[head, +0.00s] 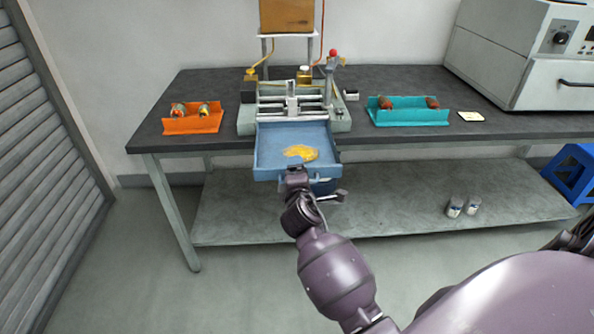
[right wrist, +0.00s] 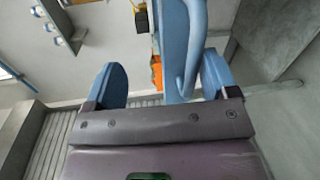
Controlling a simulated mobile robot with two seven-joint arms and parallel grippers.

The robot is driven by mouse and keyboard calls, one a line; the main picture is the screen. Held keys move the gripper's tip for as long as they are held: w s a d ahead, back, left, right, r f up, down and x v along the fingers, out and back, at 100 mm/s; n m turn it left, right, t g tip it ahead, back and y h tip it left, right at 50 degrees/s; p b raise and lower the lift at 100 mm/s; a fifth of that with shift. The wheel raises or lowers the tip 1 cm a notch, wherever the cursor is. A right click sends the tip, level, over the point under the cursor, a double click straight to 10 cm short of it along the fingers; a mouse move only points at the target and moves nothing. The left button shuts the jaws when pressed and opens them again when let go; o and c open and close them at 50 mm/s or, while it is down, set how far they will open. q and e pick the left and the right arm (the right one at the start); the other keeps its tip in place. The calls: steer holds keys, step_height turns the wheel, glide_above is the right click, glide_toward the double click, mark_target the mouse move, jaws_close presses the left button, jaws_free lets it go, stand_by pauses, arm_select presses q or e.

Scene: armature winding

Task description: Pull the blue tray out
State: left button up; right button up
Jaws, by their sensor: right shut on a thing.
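The blue tray (head: 268,141) sticks out toward me from under the winding machine (head: 246,122), past the table's front edge. A patch of yellow material (head: 300,152) lies in it. My right gripper (head: 297,175) is at the tray's front wall and shut on its handle. In the right wrist view the blue handle (right wrist: 190,75) stands between the two fingers of the gripper (right wrist: 165,85), close to the right one. In the head view the gripper hides part of the tray's front. My left gripper is not in view.
An orange holder (head: 192,126) with parts stands left of the machine on the dark table (head: 400,82). A teal holder (head: 410,118) with parts stands right. A white appliance (head: 500,62) is at far right. A lower shelf (head: 390,215) runs beneath; floor in front is clear.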

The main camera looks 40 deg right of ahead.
steer(key=shift+s+a+r, duration=0.5)
steer(key=shift+s+a, duration=0.05)
steer(key=shift+a, duration=0.05)
steer(key=shift+c, duration=1)
steer(key=shift+s+a, duration=0.35)
steer(key=shift+s, duration=0.25)
steer(key=c, duration=0.5)
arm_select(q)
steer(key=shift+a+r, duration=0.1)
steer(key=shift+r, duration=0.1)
arm_select(e)
steer(key=s, duration=0.1)
steer(key=s+a+f, duration=0.1)
steer(key=s+a, duration=0.1)
steer(key=shift+s+a+f, duration=0.1)
steer(key=shift+s+f, duration=0.25)
steer(key=shift+s, duration=0.05)
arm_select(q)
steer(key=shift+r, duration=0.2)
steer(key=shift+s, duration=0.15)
arm_select(e)
steer(key=shift+s, duration=0.1)
